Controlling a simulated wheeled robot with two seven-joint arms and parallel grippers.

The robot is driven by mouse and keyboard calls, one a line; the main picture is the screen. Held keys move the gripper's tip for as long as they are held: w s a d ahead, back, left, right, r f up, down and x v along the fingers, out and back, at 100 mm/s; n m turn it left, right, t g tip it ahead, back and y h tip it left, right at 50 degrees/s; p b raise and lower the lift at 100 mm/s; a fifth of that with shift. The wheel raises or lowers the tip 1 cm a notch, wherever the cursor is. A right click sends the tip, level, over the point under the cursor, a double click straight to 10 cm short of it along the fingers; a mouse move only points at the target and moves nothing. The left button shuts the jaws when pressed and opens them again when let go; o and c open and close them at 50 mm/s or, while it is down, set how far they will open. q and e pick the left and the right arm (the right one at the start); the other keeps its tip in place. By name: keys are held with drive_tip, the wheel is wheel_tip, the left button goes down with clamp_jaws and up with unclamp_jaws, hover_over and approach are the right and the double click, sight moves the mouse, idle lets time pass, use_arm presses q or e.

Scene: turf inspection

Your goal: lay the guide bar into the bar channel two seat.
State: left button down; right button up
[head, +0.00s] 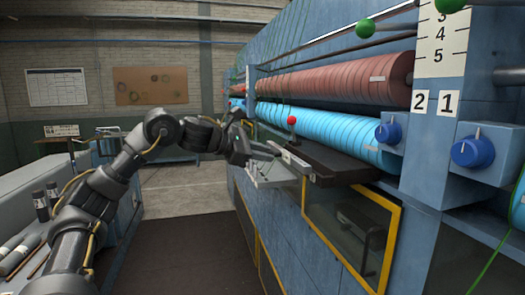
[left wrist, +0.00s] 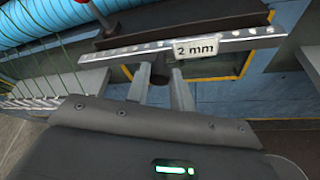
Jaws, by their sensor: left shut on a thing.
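The guide bar (left wrist: 120,51) is a long, thin, light metal bar with a row of round studs and a "2 mm" tag (left wrist: 197,47). It also shows in the head view (head: 296,160), small and end-on. My left gripper (left wrist: 161,76) is shut on the dark stem under the bar's middle. In the head view the left gripper (head: 268,151) is at the machine's near side, beside a dark ledge (head: 335,163). The ledge also shows past the bar in the left wrist view (left wrist: 215,22). I cannot tell which part is the channel two seat. My right gripper is out of view.
Blue ribbed rollers (head: 320,127) and red rollers (head: 345,78) run along the blue machine. A red ball knob (head: 291,120) stands close to the ledge. A yellow-framed window (head: 350,225) is below. Plates "2" and "1" (head: 447,104) are at right. Floor at left is clear.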

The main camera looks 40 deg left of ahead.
sight(278, 156)
use_arm(q)
drive_tip(key=shift+w+d+r, duration=0.1)
drive_tip(key=shift+w, duration=0.05)
drive_tip(key=shift+w+d+p, duration=0.45)
drive_tip(key=shift+w+d, duration=0.2)
drive_tip(key=shift+w, duration=0.25)
drive_tip(key=shift+w+d, duration=0.7)
drive_tip(key=shift+w, duration=0.3)
drive_tip(key=shift+f+b, duration=0.55)
drive_tip(key=shift+f, duration=0.55)
idle(0.4)
drive_tip(key=c, duration=1.1)
unclamp_jaws()
drive_tip(key=shift+c, duration=0.2)
drive_tip(key=shift+f, duration=0.1)
drive_tip(key=shift+s+a, duration=0.1)
drive_tip(key=shift+s, duration=0.05)
